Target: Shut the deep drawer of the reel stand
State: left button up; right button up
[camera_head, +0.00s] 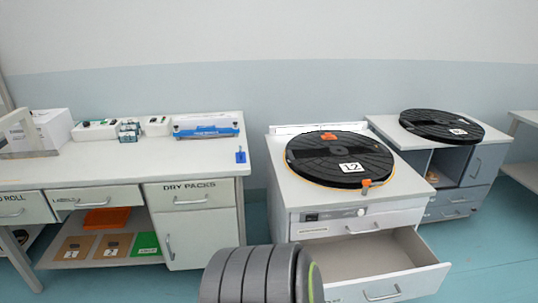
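The nearer white reel stand (283,191) stands right of centre with a black reel (335,172) labelled 12 lying flat on its top. Its large lower drawer (414,284) is pulled far out toward the front right. The drawer's inside looks empty where I can see it. Its front has a metal bar handle (382,294). The narrower drawer (380,219) above it looks shut. Neither of my grippers is in view. A dark grey ribbed part at the bottom centre hides the stand's lower left corner.
A white bench (110,172) with drawers and a DRY PACKS cabinet (191,195) stands to the left, with a floor gap between it and the stand. A grey unit (486,165) with another reel (440,125) stands behind at right. Floor (490,255) is clear right of the open drawer.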

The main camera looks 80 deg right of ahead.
aim_at(388, 265)
jog(key=z, duration=3.6)
